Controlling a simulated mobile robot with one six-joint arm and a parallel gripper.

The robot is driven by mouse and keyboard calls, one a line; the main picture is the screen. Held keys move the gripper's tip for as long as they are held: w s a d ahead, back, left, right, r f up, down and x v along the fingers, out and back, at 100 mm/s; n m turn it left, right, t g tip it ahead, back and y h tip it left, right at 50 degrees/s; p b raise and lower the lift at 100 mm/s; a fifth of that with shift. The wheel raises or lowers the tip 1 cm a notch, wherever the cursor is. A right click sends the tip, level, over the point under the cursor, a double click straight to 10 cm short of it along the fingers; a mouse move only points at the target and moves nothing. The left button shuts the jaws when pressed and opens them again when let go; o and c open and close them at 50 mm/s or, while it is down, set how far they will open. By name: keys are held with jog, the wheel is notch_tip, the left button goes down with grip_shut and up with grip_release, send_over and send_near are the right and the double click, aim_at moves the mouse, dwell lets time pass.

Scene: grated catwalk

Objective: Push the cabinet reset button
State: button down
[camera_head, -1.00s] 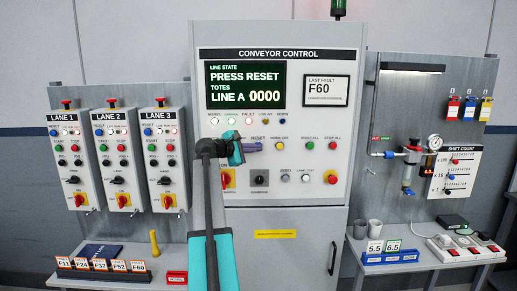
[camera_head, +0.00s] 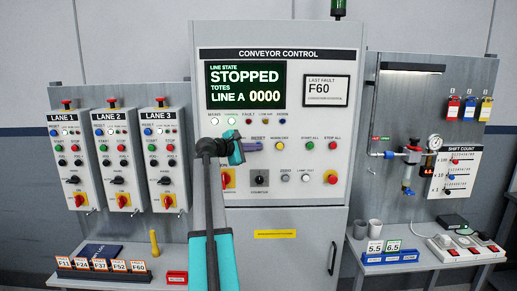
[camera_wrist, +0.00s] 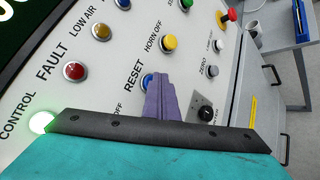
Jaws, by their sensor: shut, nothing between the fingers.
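The conveyor control cabinet (camera_head: 340,190) stands in the middle of the head view, and its screen (camera_head: 244,85) reads "STOPPED", "LINE A 0000". The blue RESET button (camera_wrist: 148,79) shows in the wrist view beside its label, partly hidden behind my purple fingers. My gripper (camera_head: 257,146) is shut and empty, its fingertips at the RESET button; in the wrist view the fingertips (camera_wrist: 158,78) overlap the button's right part. I cannot tell whether they still touch it. In the head view the button is hidden by my gripper.
Close to the fingers are the yellow HORN OFF button (camera_wrist: 168,43), the grey ZERO button (camera_wrist: 210,71) and a black rotary switch (camera_wrist: 207,111). The fault lamp (camera_wrist: 75,71) is dark red; the control lamp (camera_wrist: 41,122) glows green. Lane boxes (camera_head: 119,160) hang left.

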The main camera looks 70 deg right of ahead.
jog(key=shift+w+d, duration=0.1)
jog(key=shift+d, duration=0.1)
jog(key=shift+a, duration=0.2)
dwell(0.4)
jog(key=shift+s+a, duration=0.25)
jog(key=shift+a, duration=0.25)
jog(key=shift+s+a, duration=0.2)
jog(key=shift+a, duration=0.25)
jog(key=shift+a+p, duration=0.1)
jog(key=shift+p, duration=0.2)
jog(key=shift+s+a+p, duration=0.15)
jog(key=shift+s+a, duration=0.15)
jog(key=shift+a, duration=0.45)
jog(key=shift+s+a+p, duration=0.2)
jog(key=shift+s+a, duration=0.15)
jog(key=shift+a, duration=0.4)
jog(key=shift+s+a+p, duration=0.15)
jog(key=shift+s+a, duration=0.15)
jog(key=shift+a, duration=0.45)
